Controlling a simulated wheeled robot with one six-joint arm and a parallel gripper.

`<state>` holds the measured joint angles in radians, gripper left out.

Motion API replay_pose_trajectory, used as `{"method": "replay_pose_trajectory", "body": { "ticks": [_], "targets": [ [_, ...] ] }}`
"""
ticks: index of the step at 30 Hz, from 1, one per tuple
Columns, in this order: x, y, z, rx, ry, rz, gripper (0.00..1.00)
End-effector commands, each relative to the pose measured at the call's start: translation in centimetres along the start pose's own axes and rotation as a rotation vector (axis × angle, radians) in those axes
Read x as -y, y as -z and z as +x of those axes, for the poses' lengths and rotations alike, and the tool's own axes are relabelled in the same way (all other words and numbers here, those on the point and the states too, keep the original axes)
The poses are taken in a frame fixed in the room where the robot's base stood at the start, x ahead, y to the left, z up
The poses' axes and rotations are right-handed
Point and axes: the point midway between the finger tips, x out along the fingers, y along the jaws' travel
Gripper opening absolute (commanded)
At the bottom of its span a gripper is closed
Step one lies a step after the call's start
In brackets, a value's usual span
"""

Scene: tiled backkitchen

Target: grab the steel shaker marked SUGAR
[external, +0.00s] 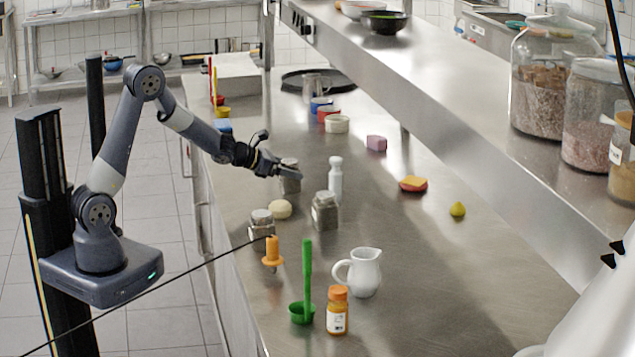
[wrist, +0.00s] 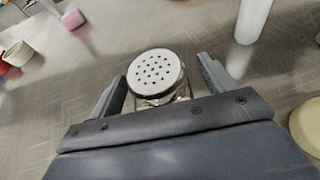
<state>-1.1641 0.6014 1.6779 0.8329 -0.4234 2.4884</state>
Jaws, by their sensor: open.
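Three similar shakers with metal lids stand on the steel counter (external: 385,262). One shaker (external: 290,180) is at my gripper (external: 284,172), one (external: 325,211) stands nearer the camera to the right, and one (external: 262,228) nearer to the left. I cannot read SUGAR on any of them. In the wrist view, the perforated round lid of a shaker (wrist: 156,74) sits between the two fingers of my gripper (wrist: 163,84). The fingers are open, one on each side, with gaps showing by the lid. The shaker's lower body is mostly hidden by the gripper.
A white mill (external: 335,180) stands close to the right of my gripper, and a cream ball (external: 280,209) lies on the near side. A white jug (external: 362,272), an orange-capped jar (external: 337,311) and a green ladle (external: 306,285) are nearer. A steel shelf (external: 440,110) overhangs the right side.

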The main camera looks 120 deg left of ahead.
Motion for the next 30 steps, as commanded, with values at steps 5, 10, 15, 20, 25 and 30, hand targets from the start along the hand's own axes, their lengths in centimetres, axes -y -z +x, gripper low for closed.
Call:
{"method": "replay_pose_trajectory", "body": {
  "ticks": [5, 10, 15, 20, 25, 30],
  "targets": [
    [0.00, -0.04, 0.15, 0.001, 0.000, 0.000, 0.78],
    [-0.01, -0.03, 0.13, 0.001, 0.000, -0.001, 0.71],
    [-0.02, -0.02, 0.11, 0.001, 0.000, -0.001, 0.57],
    [-0.02, -0.03, 0.11, 0.001, -0.001, -0.001, 0.44],
    [-0.02, -0.02, 0.11, 0.001, -0.001, -0.001, 0.30],
    [-0.02, -0.07, 0.10, 0.002, -0.001, -0.001, 0.26]
  ]
}}
